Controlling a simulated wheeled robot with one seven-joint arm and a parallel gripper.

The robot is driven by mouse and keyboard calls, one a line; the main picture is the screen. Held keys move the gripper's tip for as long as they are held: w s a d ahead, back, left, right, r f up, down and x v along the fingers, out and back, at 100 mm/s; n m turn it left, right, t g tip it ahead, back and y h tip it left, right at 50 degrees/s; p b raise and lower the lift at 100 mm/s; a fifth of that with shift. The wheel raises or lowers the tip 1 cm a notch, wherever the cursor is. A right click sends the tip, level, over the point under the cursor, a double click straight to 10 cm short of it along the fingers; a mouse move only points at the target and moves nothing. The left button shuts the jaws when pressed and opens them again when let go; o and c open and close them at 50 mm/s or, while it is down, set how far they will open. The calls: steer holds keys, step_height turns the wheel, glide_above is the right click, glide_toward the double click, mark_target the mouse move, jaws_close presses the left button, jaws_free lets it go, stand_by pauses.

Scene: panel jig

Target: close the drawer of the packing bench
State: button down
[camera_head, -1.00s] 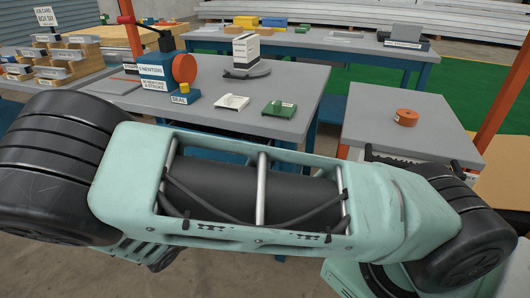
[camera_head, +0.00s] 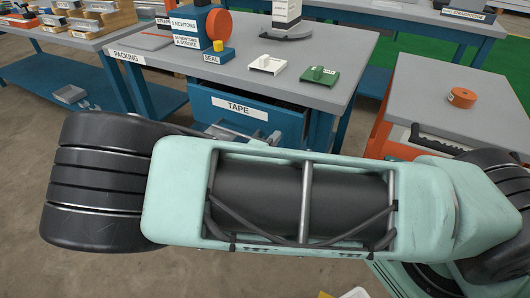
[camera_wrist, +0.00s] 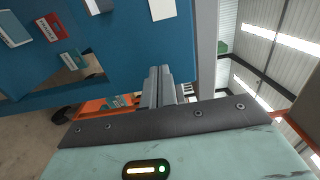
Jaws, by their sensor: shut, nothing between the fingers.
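The packing bench (camera_head: 150,66) has a grey top and a blue frame. Its blue drawer (camera_head: 205,103), with a white TAPE label, is under the top in the head view. In the head view my arm largely hides the gripper and the area below the drawer.
A white part (camera_head: 267,64), a green part (camera_head: 319,75) and a seal press (camera_head: 217,52) stand on the bench top. A grey-topped cart (camera_head: 440,92) with an orange puck (camera_head: 462,97) stands close on the right. Open floor (camera_head: 40,125) lies at the left.

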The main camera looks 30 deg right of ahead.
mark_target(284, 126)
steer(key=shift+x, duration=1.55)
steer(key=shift+p+x, duration=0.85)
steer(key=shift+x, duration=1.55)
steer(key=shift+r, duration=0.15)
